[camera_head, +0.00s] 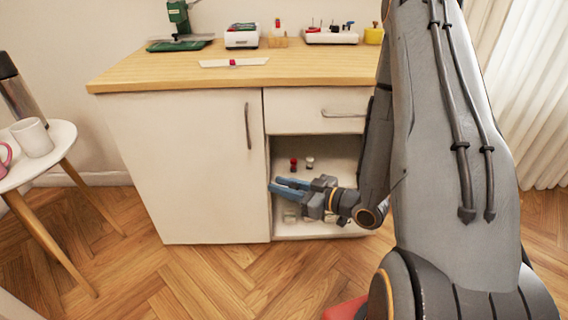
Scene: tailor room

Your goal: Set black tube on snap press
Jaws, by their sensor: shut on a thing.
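The snap press (179,19) is a green machine on a green base, standing at the back left of the wooden worktop. My gripper (279,187) has blue fingers and is low down, at the open compartment of the white cabinet, well below the worktop and to the right of the press. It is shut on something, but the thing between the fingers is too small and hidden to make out. I cannot pick out a black tube anywhere in view.
A red spool (293,164) and a white-topped one (309,162) stand in the compartment behind my gripper. The cabinet door (190,170) is shut. A white strip (233,63) lies on the worktop (150,76). A round table (40,150) with mugs stands left.

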